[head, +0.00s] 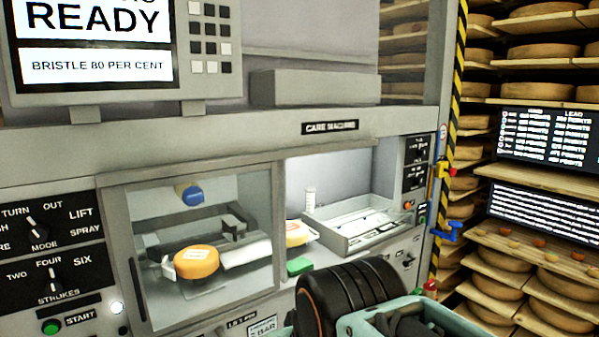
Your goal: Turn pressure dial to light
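The care machine (260,150) fills the left and middle of the view. A black panel at left has a mode dial (38,230) and a strokes dial (50,272), each with a white pointer. The mode pointer leans up and left; the strokes pointer is near FOUR. I cannot make out a dial labelled pressure. Small controls sit on a narrow panel (415,165) at right, too small to read. Black and teal parts of my arm cover the lower middle and right. My gripper's fingertips are not seen.
A glazed chamber (160,230) holds an orange-yellow cheese wheel (197,262). A green start button (51,327) is at lower left. Cheese shelves (530,180) stand at right.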

